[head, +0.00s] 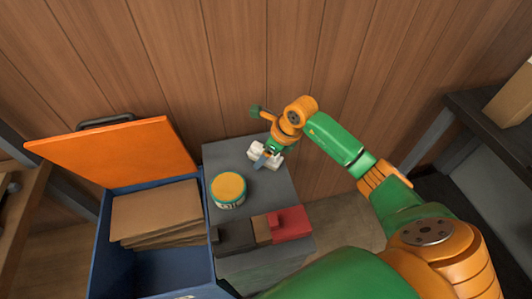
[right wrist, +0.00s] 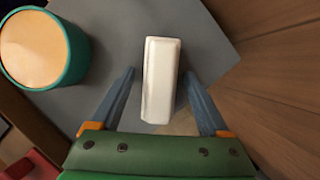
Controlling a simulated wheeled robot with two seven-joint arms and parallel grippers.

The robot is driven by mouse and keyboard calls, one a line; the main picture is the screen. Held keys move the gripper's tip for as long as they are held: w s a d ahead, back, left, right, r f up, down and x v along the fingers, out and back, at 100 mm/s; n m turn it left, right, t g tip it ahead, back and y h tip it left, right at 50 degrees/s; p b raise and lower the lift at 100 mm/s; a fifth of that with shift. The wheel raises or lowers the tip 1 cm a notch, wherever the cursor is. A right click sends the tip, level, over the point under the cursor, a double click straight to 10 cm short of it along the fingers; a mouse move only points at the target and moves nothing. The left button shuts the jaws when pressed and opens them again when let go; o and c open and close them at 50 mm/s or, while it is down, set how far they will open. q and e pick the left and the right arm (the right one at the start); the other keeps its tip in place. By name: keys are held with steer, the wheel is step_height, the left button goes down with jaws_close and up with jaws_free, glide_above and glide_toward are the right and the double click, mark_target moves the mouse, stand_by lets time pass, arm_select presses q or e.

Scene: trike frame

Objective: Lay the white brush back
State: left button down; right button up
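The white brush (head: 268,153) is on the far part of the grey table top (head: 262,193), partly hidden by my right gripper (head: 264,157). In the right wrist view the white brush (right wrist: 161,80) shows as a long pale block between the two blue-grey fingers of my right gripper (right wrist: 160,74). The fingers are apart, one on each side, with a visible gap to the brush on both sides. No bristles show. I cannot tell how high the fingers are above the table. My left gripper is not in view.
A green tin with a yellow-orange top (head: 228,190) stands left of the brush. Black (head: 234,237) and red (head: 290,224) blocks, with a tan piece between, lie at the near edge. A blue box (head: 170,268) with a raised orange lid (head: 118,154) stands left. A wooden wall is behind.

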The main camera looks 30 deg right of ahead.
steer(key=shift+r, duration=0.35)
steer(key=v, duration=1.1)
steer(key=shift+d+r, duration=0.15)
steer(key=shift+r, duration=0.1)
steer(key=shift+s, duration=0.15)
